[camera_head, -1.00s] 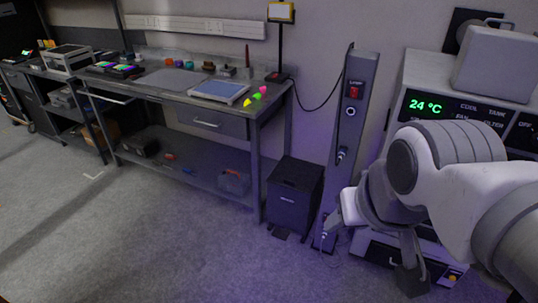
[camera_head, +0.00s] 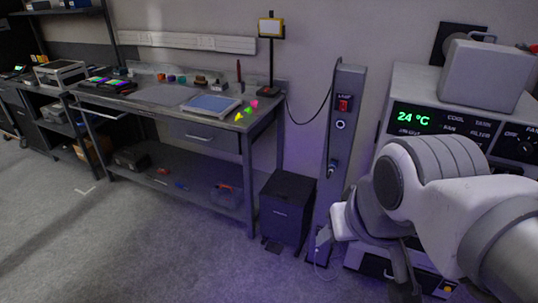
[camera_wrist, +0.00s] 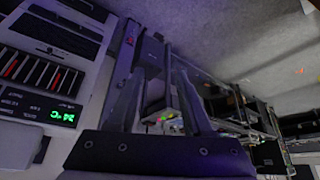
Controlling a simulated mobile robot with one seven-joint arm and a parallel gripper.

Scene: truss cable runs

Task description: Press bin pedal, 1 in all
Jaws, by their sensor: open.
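The bin (camera_head: 287,212) is a dark box with its lid down, on the floor between the workbench and a grey column. Its pedal (camera_head: 272,246) is a small dark plate low at the bin's front, near the floor. In the wrist view a dark box that looks like the bin (camera_wrist: 152,55) shows beyond the fingers; I cannot make out the pedal there. My gripper (camera_wrist: 153,68) is open with nothing between its fingers. In the head view my arm is at the right, and the gripper's fingers are not clearly seen. The gripper appears apart from the bin.
The grey column (camera_head: 341,150) with a red switch and cables stands just right of the bin. A control cabinet (camera_head: 455,110) showing 24 °C is behind my arm. The workbench (camera_head: 165,105) with a lower shelf is left of the bin. Floor (camera_head: 150,250) in front is clear.

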